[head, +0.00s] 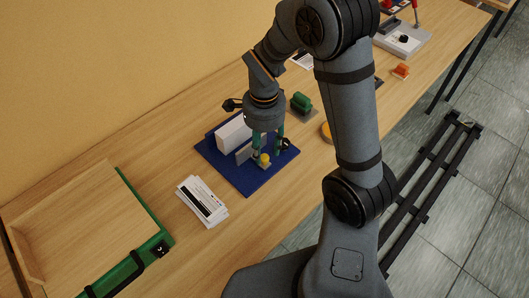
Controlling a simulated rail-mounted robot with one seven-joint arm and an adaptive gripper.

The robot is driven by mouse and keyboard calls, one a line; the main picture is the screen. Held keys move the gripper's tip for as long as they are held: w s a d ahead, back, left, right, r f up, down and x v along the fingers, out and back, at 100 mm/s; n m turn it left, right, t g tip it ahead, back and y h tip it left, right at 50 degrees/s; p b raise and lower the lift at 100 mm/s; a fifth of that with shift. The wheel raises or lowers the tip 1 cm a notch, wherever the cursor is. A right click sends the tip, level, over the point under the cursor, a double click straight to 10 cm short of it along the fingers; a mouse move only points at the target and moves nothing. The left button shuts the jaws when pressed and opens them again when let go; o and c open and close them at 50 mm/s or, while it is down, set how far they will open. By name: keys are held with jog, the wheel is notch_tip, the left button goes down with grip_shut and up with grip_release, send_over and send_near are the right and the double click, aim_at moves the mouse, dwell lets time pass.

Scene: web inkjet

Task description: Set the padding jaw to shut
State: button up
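The padding jig is a dark blue base plate (263,185) on the bench, with a tall white block (233,133) standing at its back. A grey upright plate (244,153), which looks like the padding jaw, stands in front of the block with a gap between them. A yellow knob (264,159) is at the jaw's front right. My gripper (267,152) points down over the jig. Its two green fingers are spread apart, with the knob low between them. I cannot tell whether either finger touches it. The fingers hide part of the jaw.
A stack of printed sheets (202,202) lies left of the jig. A wooden tray with a green front edge (143,257) is at the lower left. A green object on a grey base (301,104) and an orange block (401,71) stand to the right.

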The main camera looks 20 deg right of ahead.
jog(key=shift+f, duration=1.35)
jog(key=shift+c, duration=1)
jog(key=c, duration=0.7)
grip_shut()
jog(key=shift+w, duration=0.15)
